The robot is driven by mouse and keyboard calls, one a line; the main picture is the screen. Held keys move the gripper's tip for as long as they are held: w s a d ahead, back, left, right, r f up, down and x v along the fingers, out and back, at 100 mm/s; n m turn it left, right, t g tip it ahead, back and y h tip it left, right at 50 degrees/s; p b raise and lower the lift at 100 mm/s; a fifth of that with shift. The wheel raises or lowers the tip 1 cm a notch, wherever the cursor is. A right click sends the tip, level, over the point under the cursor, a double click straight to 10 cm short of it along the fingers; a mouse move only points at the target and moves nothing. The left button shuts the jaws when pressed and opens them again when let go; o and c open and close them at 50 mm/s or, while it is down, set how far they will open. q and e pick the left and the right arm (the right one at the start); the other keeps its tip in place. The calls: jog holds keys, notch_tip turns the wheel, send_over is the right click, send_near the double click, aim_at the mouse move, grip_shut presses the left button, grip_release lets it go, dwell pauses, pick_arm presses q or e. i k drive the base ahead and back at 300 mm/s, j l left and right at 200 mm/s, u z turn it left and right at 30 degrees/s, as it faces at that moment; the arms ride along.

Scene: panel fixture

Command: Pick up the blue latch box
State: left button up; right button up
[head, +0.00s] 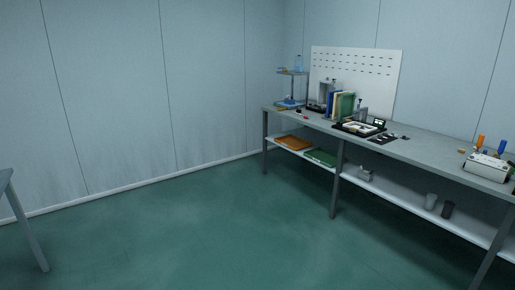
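A small blue thing (288,103) lies at the far left end of the grey workbench (432,152), at the foot of a small tiered stand (292,73). It is too small and distant to tell if it is the blue latch box. Upright blue and green book-like things (344,104) stand to its right on the bench. Neither of my grippers is in view.
A white pegboard (384,72) stands behind the bench. A white device (486,166) sits at the bench's right end. An orange tray (293,142), a green tray (321,157) and cups are on the lower shelf. A table leg (27,228) shows at left. The green floor (190,235) between is clear.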

aim_at(289, 101)
jog(key=i, duration=2)
jog(key=i+j, duration=0.1)
jog(key=i, duration=3.85)
jog(key=l+z, duration=0.05)
